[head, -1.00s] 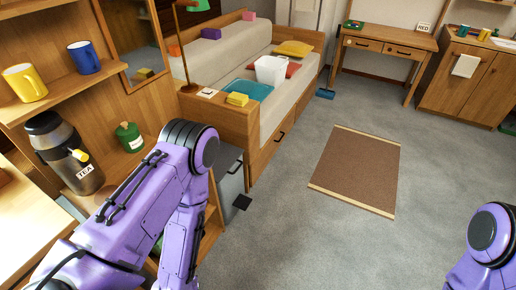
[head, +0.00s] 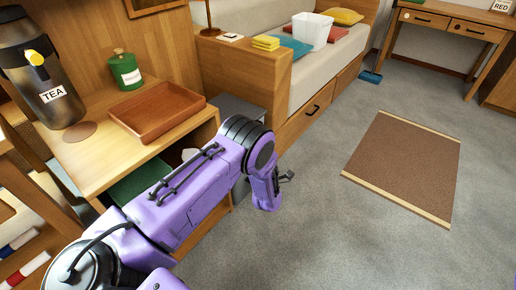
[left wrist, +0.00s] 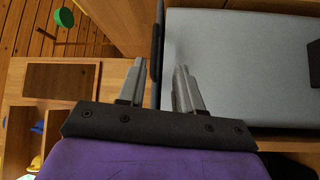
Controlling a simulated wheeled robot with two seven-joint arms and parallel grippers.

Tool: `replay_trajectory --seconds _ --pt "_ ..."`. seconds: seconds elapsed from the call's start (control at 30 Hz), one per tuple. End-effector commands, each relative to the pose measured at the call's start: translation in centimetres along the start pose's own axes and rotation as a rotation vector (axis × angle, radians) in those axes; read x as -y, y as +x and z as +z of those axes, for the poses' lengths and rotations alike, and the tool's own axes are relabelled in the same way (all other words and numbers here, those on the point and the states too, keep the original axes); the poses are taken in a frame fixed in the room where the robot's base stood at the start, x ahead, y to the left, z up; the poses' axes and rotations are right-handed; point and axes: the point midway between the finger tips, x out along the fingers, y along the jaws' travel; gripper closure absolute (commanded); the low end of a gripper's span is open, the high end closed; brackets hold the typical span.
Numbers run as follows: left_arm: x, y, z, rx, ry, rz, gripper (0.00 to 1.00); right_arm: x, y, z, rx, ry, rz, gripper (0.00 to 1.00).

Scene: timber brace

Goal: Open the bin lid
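The grey bin (head: 236,106) stands between the wooden shelf and the end of the bed. My left arm hides most of its front in the head view. My left gripper (head: 288,176) is in front of the bin. In the left wrist view, my left gripper (left wrist: 158,82) has its two fingers apart, with a thin dark strip (left wrist: 158,40) running between them. A broad grey panel of the bin (left wrist: 240,65) fills the right side there; I cannot tell whether it is the lid or a side. My right gripper is out of view.
The shelf holds a brown tray (head: 158,111), a green canister (head: 124,70) and a tea flask (head: 40,75). The wooden bed end (head: 248,72) stands close beside the bin. Grey floor and a brown mat (head: 408,165) lie open to the right.

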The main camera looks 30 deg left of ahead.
Motion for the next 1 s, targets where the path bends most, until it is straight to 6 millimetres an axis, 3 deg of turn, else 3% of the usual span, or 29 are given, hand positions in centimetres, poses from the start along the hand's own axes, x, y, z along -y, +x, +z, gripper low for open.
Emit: replay_trajectory --seconds 0.03,0.17,0.4,0.6,0.97,1.0 --pt "0.4 0.4 0.4 -0.014 -0.036 0.023 0.65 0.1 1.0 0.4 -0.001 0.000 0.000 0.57" --pt "-0.3 1.8 0.4 -0.027 -0.067 0.041 0.65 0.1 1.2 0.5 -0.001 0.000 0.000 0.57" --pt "-0.3 7.0 0.2 -0.027 -0.064 0.040 0.65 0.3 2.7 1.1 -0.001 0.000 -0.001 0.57" --pt "-0.5 10.3 0.2 -0.024 -0.061 0.038 0.65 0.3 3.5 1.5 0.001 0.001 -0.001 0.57" --pt "-0.7 11.2 0.1 -0.022 -0.058 0.036 0.65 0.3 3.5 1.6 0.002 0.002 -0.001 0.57" --pt "-0.7 11.2 0.2 -0.022 -0.058 0.036 0.78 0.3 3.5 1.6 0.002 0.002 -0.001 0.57"
